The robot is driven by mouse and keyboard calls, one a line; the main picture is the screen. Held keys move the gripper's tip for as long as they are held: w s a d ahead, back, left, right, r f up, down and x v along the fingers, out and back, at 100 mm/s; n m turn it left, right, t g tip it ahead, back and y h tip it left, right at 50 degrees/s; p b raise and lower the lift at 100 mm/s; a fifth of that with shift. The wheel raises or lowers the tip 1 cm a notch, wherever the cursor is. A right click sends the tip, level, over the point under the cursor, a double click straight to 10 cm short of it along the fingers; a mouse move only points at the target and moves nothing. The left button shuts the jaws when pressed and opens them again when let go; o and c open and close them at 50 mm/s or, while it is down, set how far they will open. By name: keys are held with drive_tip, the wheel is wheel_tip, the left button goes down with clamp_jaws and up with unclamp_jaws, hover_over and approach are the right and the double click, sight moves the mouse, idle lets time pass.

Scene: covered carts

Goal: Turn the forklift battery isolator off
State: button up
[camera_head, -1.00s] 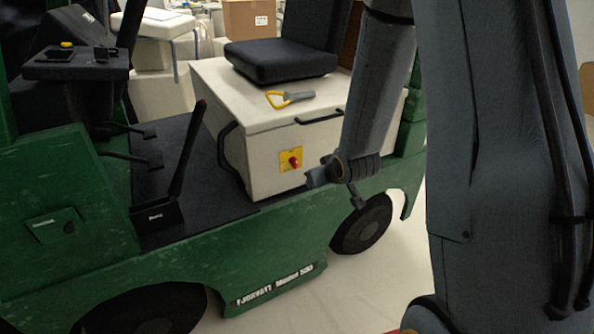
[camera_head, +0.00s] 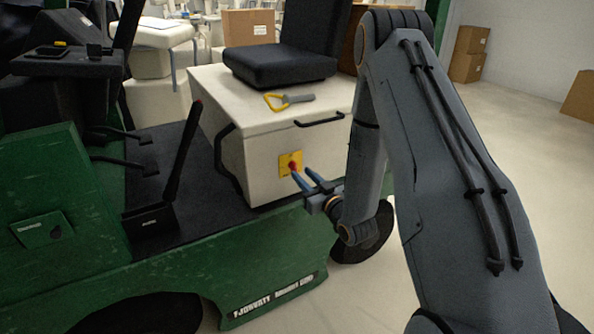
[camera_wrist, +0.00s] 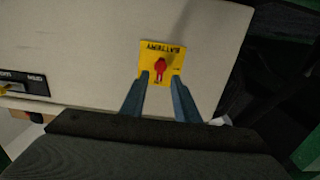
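The battery isolator is a red knob (camera_wrist: 160,65) on a yellow plate (camera_wrist: 161,50) marked "BATTERY", which appears upside down in the wrist view. In the head view the yellow plate (camera_head: 286,165) is on the side of the forklift's white battery box (camera_head: 262,135). My gripper (camera_head: 301,173) points at the plate, its two blue fingers apart. In the wrist view the fingertips (camera_wrist: 161,78) lie on either side of the knob's lower part. I cannot tell whether they touch it.
The green forklift body (camera_head: 90,262) runs below the box. A black lever (camera_head: 181,160) and a black side handle (camera_head: 224,160) are to the left. A black lid handle (camera_head: 320,119), a yellow-handled tool (camera_head: 288,100) and the seat (camera_head: 280,62) are above.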

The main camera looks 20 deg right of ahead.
sight(296, 168)
drive_tip(key=shift+x, duration=2.25)
clamp_jaws()
